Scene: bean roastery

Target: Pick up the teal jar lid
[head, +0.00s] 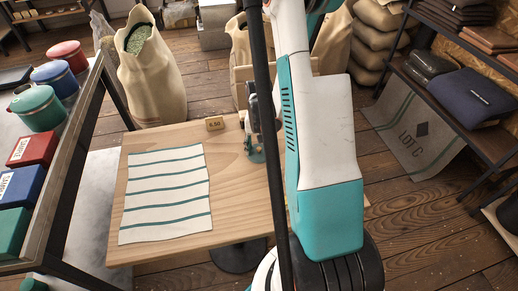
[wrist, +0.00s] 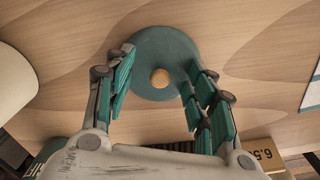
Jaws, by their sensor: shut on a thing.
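The teal jar lid (wrist: 165,45) is a round disc with a small wooden knob (wrist: 160,78), over the wooden table in the wrist view. My gripper (wrist: 160,60) has its teal-padded fingers on either side of the lid and is shut on it. In the head view a small part of the lid (head: 256,156) shows below my gripper (head: 252,135), near the table's far right part. My arm hides most of it there. I cannot tell whether the lid touches the table top.
A striped cloth (head: 165,195) lies on the table (head: 228,215). A price sign (head: 214,123) stands at the far edge. The left shelf holds lidded jars (head: 38,108) and boxes (head: 33,149). A sack of green beans (head: 152,75) stands behind. A rack with folded goods (head: 475,95) is at right.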

